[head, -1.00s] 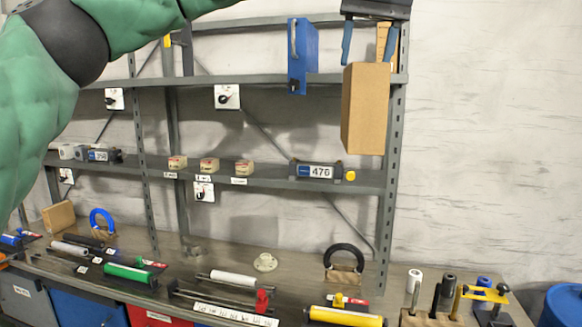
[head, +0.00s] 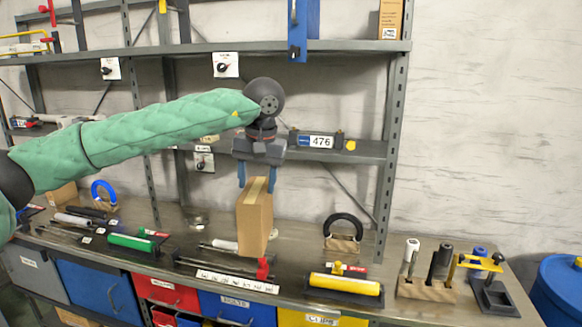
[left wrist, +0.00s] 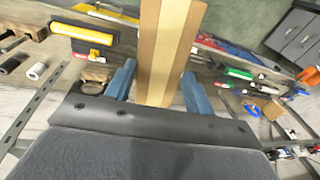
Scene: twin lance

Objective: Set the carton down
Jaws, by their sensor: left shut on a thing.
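The carton (head: 254,222) is a tall brown box with a paler tape strip on top. It is upright at the middle of the workbench (head: 215,240), and I cannot tell whether its base touches the bench top. My left gripper (head: 256,184) is above it, pointing down, with its blue fingers shut on the carton's upper part. In the left wrist view the carton (left wrist: 168,50) lies between the two blue fingers (left wrist: 153,88). My right gripper is not in view.
A yellow roller (head: 344,284) and a black ring on a wooden block (head: 343,232) are to the right. A green roller (head: 130,242) is to the left. A label strip (head: 237,281) and a red-topped item (head: 263,268) lie in front. A shelf (head: 370,150) is behind.

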